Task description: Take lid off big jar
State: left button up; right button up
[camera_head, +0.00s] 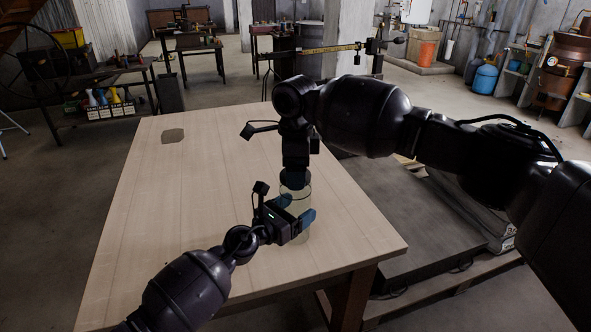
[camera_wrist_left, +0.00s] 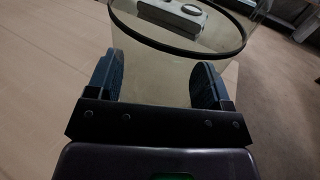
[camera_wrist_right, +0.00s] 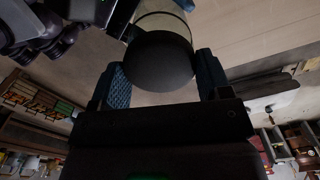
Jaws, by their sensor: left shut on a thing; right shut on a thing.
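The big jar (camera_head: 299,203) is clear glass and stands near the front right of the wooden table. My left gripper (camera_head: 295,210) is shut around its body from the lower left. In the left wrist view the glass jar (camera_wrist_left: 165,80) sits between the blue fingers, below a dark ring. My right gripper (camera_head: 296,178) points down from above at the jar's top. In the right wrist view the dark round lid (camera_wrist_right: 158,62) is between its fingers, with the jar (camera_wrist_right: 164,22) right behind it. I cannot tell whether lid and jar touch.
The pale wooden table (camera_head: 185,200) is mostly clear, with a grey flat patch (camera_head: 173,135) at its far left. A beam scale (camera_head: 335,49) stands behind the table. A dark platform (camera_head: 400,215) lies to the right, beneath my right arm.

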jog(key=n, duration=2.9)
jog(key=shift+r, duration=0.1)
jog(key=n, duration=0.5)
jog(key=shift+n, duration=0.4)
jog(key=n, duration=0.5)
jog(key=shift+n, duration=0.3)
jog(key=n, duration=0.5)
jog(key=shift+n, duration=0.4)
jog(key=n, duration=0.6)
jog(key=shift+n, duration=0.4)
jog(key=shift+r, duration=0.4)
jog(key=shift+r, duration=0.35)
